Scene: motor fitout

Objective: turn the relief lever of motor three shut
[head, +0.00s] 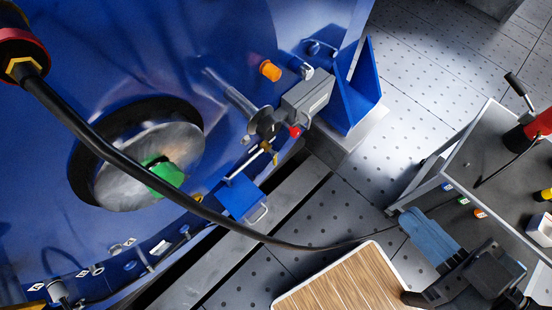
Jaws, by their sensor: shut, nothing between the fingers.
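The big blue motor housing (230,50) fills the left and centre of the head view. On its lower right side is a cluster of fittings with a red knob (295,131) beside a grey box (308,97). A thin rod with a yellowish end (275,157) sits just below the knob. I cannot tell for sure which part is the relief lever or how far it is turned, and no motor number is readable. My gripper (414,298) is at the bottom right, shut and empty, well apart from the motor fittings.
A black cable (105,142) runs across the motor front towards the cart. A wooden-topped surface (345,282) lies at the bottom. Dotted floor (400,110) between motor and cart is clear.

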